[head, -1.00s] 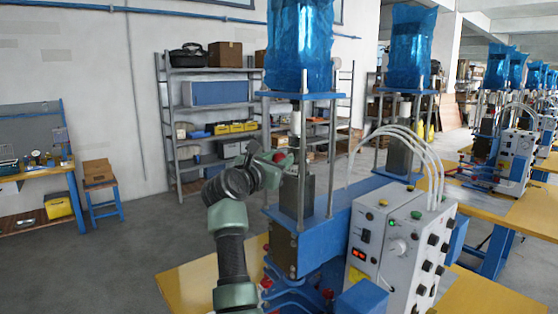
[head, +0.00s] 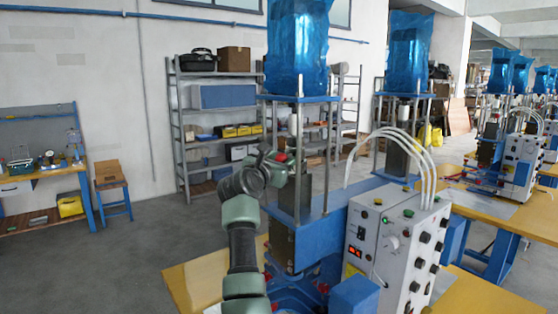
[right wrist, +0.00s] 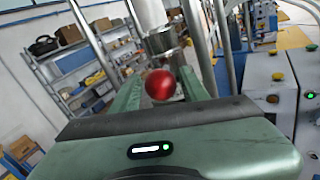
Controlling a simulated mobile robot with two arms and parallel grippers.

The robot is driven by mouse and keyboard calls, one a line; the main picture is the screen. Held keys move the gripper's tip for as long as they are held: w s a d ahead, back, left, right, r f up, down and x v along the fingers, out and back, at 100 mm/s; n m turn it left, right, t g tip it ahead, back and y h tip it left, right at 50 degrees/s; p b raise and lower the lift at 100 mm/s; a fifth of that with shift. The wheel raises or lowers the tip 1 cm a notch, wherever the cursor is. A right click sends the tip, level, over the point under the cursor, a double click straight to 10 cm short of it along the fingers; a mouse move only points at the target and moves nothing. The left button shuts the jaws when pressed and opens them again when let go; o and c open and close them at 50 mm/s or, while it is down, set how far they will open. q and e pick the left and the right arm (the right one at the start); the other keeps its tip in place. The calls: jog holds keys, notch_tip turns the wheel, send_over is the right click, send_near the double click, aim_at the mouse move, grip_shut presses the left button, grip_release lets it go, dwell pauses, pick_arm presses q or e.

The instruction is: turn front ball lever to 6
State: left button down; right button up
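The red ball (head: 281,157) of the front lever is beside the column of the front blue press (head: 300,97). My right gripper (head: 276,162) is at the ball in the head view, small and partly hidden by its own wrist. In the right wrist view the red ball (right wrist: 160,84) is between the two green fingers of the right gripper (right wrist: 158,88). The fingers look apart, with narrow gaps beside the ball; firm contact is not visible. The lever's rod and any number scale are hidden or too small to read. My left gripper is not in view.
A white control box (head: 393,250) with knobs, hoses and a red display stands right of the press. A second press (head: 412,40) is behind it. Yellow tables (head: 190,279) surround the machines.

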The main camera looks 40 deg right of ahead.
jog(key=shift+o, duration=0.3)
jog(key=shift+w+d+f, duration=0.1)
jog(key=shift+w+d, duration=0.05)
jog(key=shift+w+d+f, duration=0.1)
jog(key=shift+d, duration=0.15)
jog(key=shift+a, duration=0.3)
pick_arm(q)
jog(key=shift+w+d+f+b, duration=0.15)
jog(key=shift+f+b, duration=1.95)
jog(key=shift+b, duration=0.05)
pick_arm(e)
jog(key=v, duration=0.7)
jog(key=shift+s, duration=0.25)
